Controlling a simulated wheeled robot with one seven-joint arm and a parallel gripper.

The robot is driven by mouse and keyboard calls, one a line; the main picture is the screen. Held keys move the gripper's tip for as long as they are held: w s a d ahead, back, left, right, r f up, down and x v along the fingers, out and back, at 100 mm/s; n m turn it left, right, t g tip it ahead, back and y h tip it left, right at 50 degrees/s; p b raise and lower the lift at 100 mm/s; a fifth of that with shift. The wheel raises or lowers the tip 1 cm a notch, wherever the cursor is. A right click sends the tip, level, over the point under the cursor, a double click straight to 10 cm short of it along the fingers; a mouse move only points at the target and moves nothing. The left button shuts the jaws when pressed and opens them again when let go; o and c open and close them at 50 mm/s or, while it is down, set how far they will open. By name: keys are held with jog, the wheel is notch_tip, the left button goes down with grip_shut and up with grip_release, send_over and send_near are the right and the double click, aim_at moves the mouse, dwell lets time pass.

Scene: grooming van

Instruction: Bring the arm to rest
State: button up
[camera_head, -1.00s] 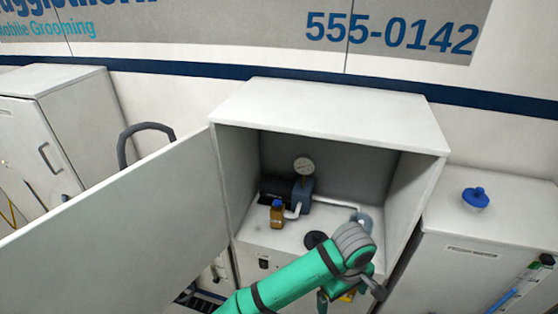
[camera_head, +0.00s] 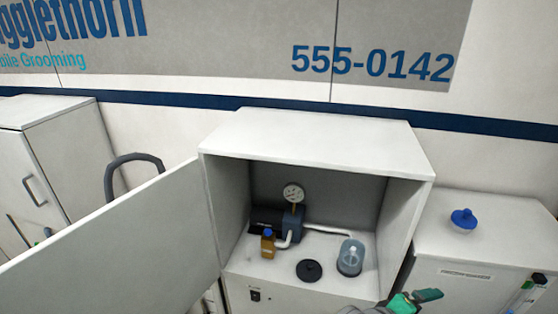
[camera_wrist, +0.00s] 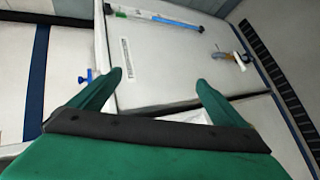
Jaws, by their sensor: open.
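My gripper (camera_wrist: 160,85) shows in the wrist view with its two green fingers spread apart and nothing between them. In the head view, part of my green and grey arm end (camera_head: 405,302) shows at the bottom edge, in front of and below the open cabinet (camera_head: 315,140). The rest of my arm is out of the head view.
The cabinet's door (camera_head: 110,250) stands wide open to the left. Inside are a pump with a gauge (camera_head: 292,193), a brown bottle (camera_head: 267,243), a black disc (camera_head: 309,270) and a clear container (camera_head: 350,258). A white unit with a blue knob (camera_head: 464,219) stands at right.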

jog(key=s+a+f+n+t+y, duration=0.2)
jog(key=s+a+f+t+y, duration=0.25)
jog(key=a, duration=0.55)
jog(key=s+a+f+n+t+y, duration=0.25)
jog(key=s+a+f+t, duration=0.3)
jog(key=a, duration=0.55)
jog(key=s+a+r+m+y, duration=0.1)
jog(key=s+a+m, duration=0.3)
jog(key=s+a, duration=0.4)
jog(key=s+a+r+m+t+y, duration=0.1)
jog(key=s+a+m+y, duration=0.2)
jog(key=s+a+m, duration=0.2)
jog(key=s+a, duration=0.3)
jog(key=s, duration=0.1)
jog(key=shift+s+r+y, duration=0.25)
jog(key=shift+s+y, duration=0.05)
